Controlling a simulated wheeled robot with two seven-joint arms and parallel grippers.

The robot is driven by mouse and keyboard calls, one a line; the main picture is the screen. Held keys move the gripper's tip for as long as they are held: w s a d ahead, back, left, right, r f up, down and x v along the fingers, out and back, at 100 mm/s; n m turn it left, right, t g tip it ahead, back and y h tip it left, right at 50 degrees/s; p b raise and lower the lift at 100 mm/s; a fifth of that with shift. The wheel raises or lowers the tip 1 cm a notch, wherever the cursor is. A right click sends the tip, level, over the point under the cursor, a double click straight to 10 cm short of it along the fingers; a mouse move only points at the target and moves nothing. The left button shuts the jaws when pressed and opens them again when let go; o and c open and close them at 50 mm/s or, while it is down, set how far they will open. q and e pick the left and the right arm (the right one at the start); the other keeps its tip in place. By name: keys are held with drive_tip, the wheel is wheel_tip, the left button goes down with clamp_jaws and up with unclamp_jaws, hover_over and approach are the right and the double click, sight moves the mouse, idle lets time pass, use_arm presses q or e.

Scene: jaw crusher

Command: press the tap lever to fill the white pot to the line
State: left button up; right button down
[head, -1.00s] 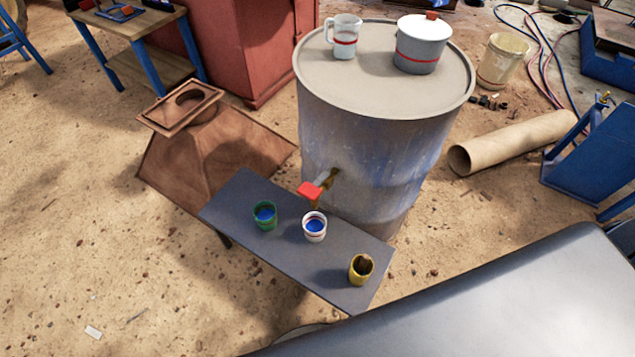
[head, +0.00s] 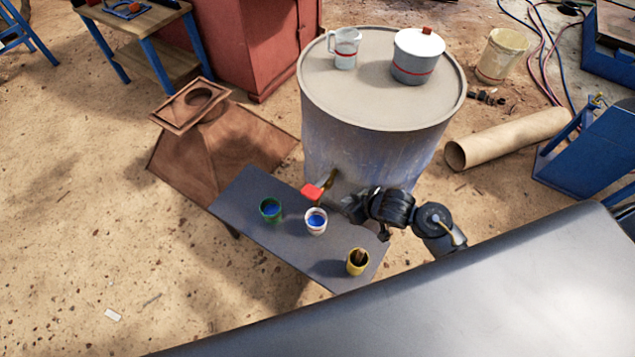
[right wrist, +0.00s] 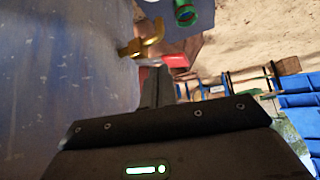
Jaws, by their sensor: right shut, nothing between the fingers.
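The white pot (head: 316,230) stands upright on the grey bench (head: 300,258), below the tap, with blue liquid inside and a red line around it. The tap (head: 329,179) is brass and comes out of the big drum (head: 370,150); its lever (head: 312,192) has a red end. The tap (right wrist: 143,42) and the red lever (right wrist: 176,60) also show in the right wrist view, just beyond my fingertips. My right gripper (head: 350,208) is shut and empty, right of the lever and the white pot. Contact with the lever cannot be told. My left gripper is out of view.
A green pot (head: 270,215) with blue liquid stands left of the white pot. A yellow pot (head: 356,266) stands right of it, near my right arm. A brown hopper (head: 215,150) lies left of the bench.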

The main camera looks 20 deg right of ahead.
drive_tip(key=w+r+n+g+y, duration=0.1)
drive_tip(key=w+r+n+y, duration=0.1)
drive_tip(key=w+r, duration=0.3)
drive_tip(key=shift+w+d+r+g+y+p, duration=0.2)
drive_tip(key=shift+w+r+g+y+p, duration=0.2)
drive_tip(key=shift+r+y, duration=0.45)
drive_tip(key=shift+a+f, duration=0.1)
drive_tip(key=shift+f, duration=0.05)
drive_tip(key=b, duration=0.1)
approach(309, 190)
drive_tip(key=w+a, duration=0.2)
drive_tip(key=w, duration=0.1)
drive_tip(key=shift+a, duration=0.25)
drive_tip(key=f, duration=0.2)
drive_tip(key=shift+a+f, duration=0.25)
drive_tip(key=shift+s+a+f, duration=0.1)
drive_tip(key=shift+s+f, duration=0.1)
drive_tip(key=shift+f, duration=0.6)
